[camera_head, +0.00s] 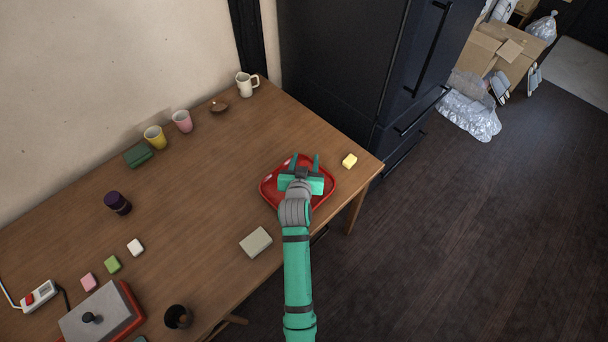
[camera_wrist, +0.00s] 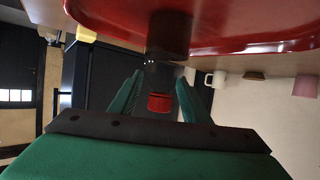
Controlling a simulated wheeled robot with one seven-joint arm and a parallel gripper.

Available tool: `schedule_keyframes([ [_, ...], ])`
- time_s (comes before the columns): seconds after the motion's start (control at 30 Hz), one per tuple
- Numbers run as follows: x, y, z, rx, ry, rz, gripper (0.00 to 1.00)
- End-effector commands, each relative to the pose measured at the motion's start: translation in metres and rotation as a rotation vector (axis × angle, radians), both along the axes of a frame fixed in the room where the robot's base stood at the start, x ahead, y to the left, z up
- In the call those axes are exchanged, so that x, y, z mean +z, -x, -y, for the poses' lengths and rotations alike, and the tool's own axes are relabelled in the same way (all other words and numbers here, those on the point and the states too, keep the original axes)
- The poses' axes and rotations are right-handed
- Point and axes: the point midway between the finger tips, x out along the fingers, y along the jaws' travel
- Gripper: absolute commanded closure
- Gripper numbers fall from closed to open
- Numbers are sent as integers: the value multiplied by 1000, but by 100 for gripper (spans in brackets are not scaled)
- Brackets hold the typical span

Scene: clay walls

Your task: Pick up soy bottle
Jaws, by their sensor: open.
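The soy bottle (camera_wrist: 160,102), a dark bottle with a red cap, shows in the wrist view, which looks upside down. It stands upright on the red tray (camera_wrist: 230,42), with its cap toward the bottom of that picture. My gripper (camera_wrist: 160,88) is open, with one green finger on each side of the bottle and the jaws not closed on it. In the head view, my gripper (camera_head: 304,161) is over the red tray (camera_head: 327,186) near the table's right end. The bottle is mostly hidden there by the gripper and cannot be made out clearly.
A yellow block (camera_head: 349,161) lies right of the tray, and a pale green box (camera_head: 256,242) lies front left of it on the wooden table (camera_head: 220,160). Cups and a white mug (camera_head: 247,85) stand along the wall. A dark fridge (camera_head: 345,60) rises behind the table.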

Motion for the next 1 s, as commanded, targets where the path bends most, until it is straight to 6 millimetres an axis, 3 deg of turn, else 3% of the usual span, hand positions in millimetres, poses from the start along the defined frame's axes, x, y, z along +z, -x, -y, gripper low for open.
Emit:
schedule_keyframes([
  [0.3,-2,-5,0,1,0,1,59],
  [0.47,-2,-4,0,1,0,1,98],
  [0.5,-2,-4,0,1,0,0,100],
  [0.83,0,-4,0,1,0,0,100],
  [1.0,13,-5,0,1,0,2,100],
])
